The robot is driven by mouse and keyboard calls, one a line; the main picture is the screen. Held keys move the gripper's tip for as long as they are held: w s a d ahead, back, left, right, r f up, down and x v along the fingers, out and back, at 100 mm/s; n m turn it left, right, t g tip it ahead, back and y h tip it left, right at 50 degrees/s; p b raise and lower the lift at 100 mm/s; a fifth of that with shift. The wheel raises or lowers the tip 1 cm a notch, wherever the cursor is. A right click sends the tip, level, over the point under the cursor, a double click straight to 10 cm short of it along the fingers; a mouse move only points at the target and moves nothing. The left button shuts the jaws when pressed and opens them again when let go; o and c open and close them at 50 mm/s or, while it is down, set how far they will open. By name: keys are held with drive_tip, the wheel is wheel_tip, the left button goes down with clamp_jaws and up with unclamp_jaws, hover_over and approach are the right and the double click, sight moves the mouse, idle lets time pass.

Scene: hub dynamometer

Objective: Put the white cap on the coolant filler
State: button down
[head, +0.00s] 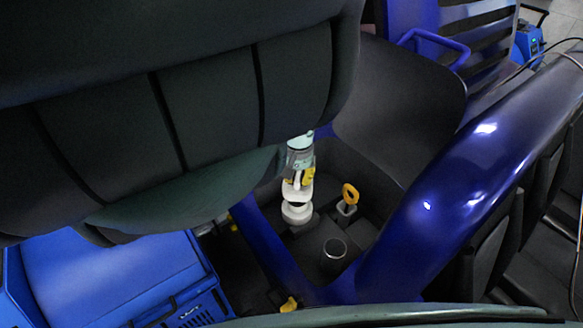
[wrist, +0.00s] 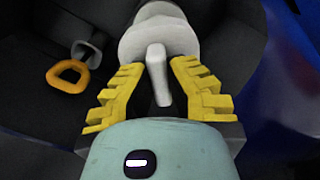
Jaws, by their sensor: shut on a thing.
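The white cap (head: 297,194) hangs below my gripper (head: 300,177) in the head view. In the wrist view, the cap (wrist: 157,42) has a round body with an upright grip tab, and my gripper (wrist: 157,88) is shut with its yellow fingers on either side of this tab. The coolant filler (head: 297,214) is a white round neck directly below the cap in the head view. A dark band shows between the two, so the cap looks just above the neck. In the wrist view the cap mostly hides the filler; a pale part (wrist: 160,11) shows beyond it.
A yellow ring handle (head: 350,193) on a grey stem stands to the right of the filler. A dark cylinder with a metal rim (head: 335,248) stands below right. Blue frame tubes (head: 274,250) border the space. A black seat (head: 400,110) rises behind.

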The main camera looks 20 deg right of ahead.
sight(298, 176)
drive_tip(key=shift+f+b, duration=2.4)
drive_tip(key=shift+f, duration=0.2)
drive_tip(key=shift+f+b, duration=0.3)
drive_tip(key=shift+f, duration=0.35)
drive_tip(key=c, duration=1.4)
unclamp_jaws()
drive_tip(key=shift+r, duration=0.15)
wheel_tip(298, 176, up, 11)
drive_tip(key=p, duration=1)
drive_tip(key=shift+p, duration=0.35)
